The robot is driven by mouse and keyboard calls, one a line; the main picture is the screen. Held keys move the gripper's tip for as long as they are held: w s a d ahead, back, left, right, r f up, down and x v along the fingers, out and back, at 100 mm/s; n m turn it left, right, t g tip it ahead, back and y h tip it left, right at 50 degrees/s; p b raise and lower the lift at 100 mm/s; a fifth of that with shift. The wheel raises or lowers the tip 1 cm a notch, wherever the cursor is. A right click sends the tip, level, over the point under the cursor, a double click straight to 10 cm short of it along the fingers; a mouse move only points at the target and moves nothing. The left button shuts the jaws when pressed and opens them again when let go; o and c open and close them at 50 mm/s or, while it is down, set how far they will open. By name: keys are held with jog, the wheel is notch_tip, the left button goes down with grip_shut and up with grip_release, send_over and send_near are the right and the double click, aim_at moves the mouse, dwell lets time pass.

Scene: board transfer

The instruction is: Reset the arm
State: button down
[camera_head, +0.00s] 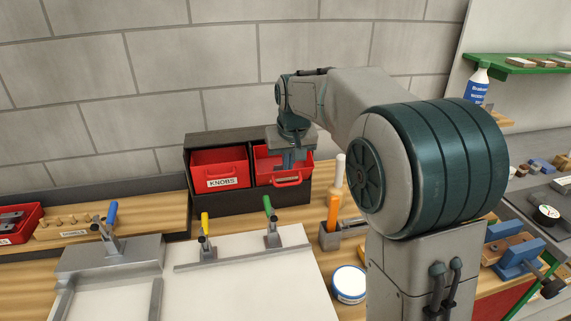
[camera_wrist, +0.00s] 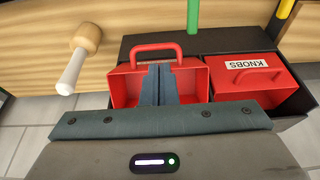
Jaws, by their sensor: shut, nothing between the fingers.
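My arm reaches across the right side of the head view. My gripper (camera_head: 289,163) points down over the right red bin (camera_head: 286,181) in the dark rack. In the wrist view my gripper (camera_wrist: 159,68) has its two grey-blue fingers together, with nothing between them. The fingers overlap the red bin (camera_wrist: 125,88) there; I cannot tell how far their tips reach into it. The fingers and palm hide much of the bin's inside.
The dark rack (camera_head: 240,203) also holds a red bin labelled KNOBS (camera_head: 220,170). In front stand toggle clamps with green (camera_head: 268,206) and yellow (camera_head: 205,223) handles beside a white board (camera_head: 255,285). A white tub (camera_head: 349,284) stands nearby. A mallet (camera_wrist: 86,38) shows in the wrist view.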

jog(key=s+d+r+m, duration=0.1)
jog(key=s+d, duration=0.2)
jog(key=s, duration=0.5)
jog(key=s+d+r, duration=0.1)
jog(key=s+d, duration=0.3)
jog(key=s, duration=0.4)
jog(key=s+d+f, duration=0.1)
jog(key=s+f, duration=0.2)
jog(key=s, duration=0.4)
jog(key=s+d+f, duration=0.1)
jog(key=s+f, duration=0.2)
jog(key=s, duration=0.4)
jog(key=shift+d+m+g+h+p, duration=0.3)
jog(key=shift+m+p, duration=0.1)
jog(key=shift+p, duration=0.05)
